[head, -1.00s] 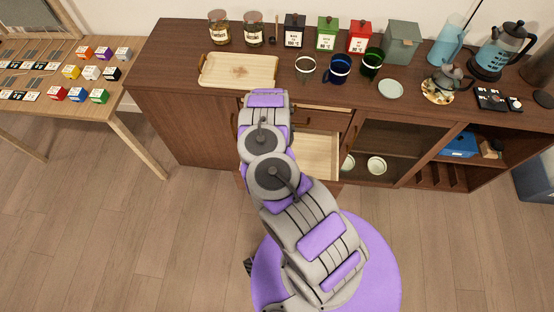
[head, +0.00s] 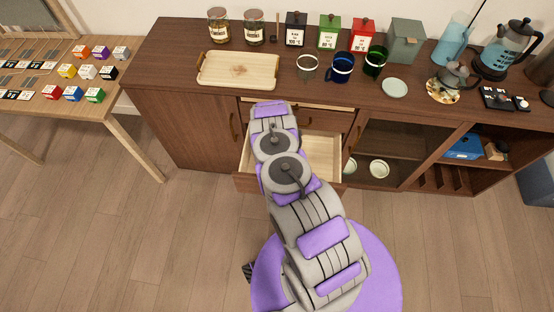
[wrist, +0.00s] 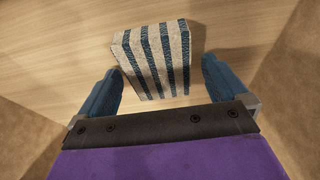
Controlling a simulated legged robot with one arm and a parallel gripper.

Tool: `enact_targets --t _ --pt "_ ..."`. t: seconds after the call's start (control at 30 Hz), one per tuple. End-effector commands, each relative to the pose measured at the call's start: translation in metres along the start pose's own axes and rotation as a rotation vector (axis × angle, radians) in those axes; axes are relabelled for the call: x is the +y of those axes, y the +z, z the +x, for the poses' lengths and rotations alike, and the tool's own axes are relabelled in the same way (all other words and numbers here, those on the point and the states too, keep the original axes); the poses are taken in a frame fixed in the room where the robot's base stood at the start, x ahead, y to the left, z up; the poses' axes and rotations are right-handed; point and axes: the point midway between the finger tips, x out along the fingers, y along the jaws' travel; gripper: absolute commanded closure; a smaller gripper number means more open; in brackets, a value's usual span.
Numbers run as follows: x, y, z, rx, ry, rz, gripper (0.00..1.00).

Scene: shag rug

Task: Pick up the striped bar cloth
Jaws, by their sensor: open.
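The striped bar cloth (wrist: 153,60) shows in the wrist view, folded into a block with blue and cream stripes. It lies on the pale wooden floor of the open drawer. My gripper (wrist: 163,85) is open, with one blue finger to the left of the cloth's near end and one to the right. I see no contact between the fingers and the cloth. In the head view my arm covers part of the open drawer (head: 322,155), and the cloth and fingertips are hidden there.
The drawer's side walls stand close on both sides in the wrist view. Above the drawer, the dark sideboard (head: 165,75) carries a wooden tray (head: 238,70), mugs (head: 341,68), tins and jars. A table with coloured boxes (head: 72,93) stands at the left. The floor in front is clear.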

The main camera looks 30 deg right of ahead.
Motion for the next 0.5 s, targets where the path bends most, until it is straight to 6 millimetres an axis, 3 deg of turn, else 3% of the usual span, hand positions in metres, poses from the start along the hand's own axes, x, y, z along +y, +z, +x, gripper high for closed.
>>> enact_targets --t 0.1,0.5 --pt "0.0001 0.0 -0.0005 0.0 0.0 0.0 0.01" --pt "0.0002 0.0004 -0.0004 -0.001 0.001 0.0 0.39"
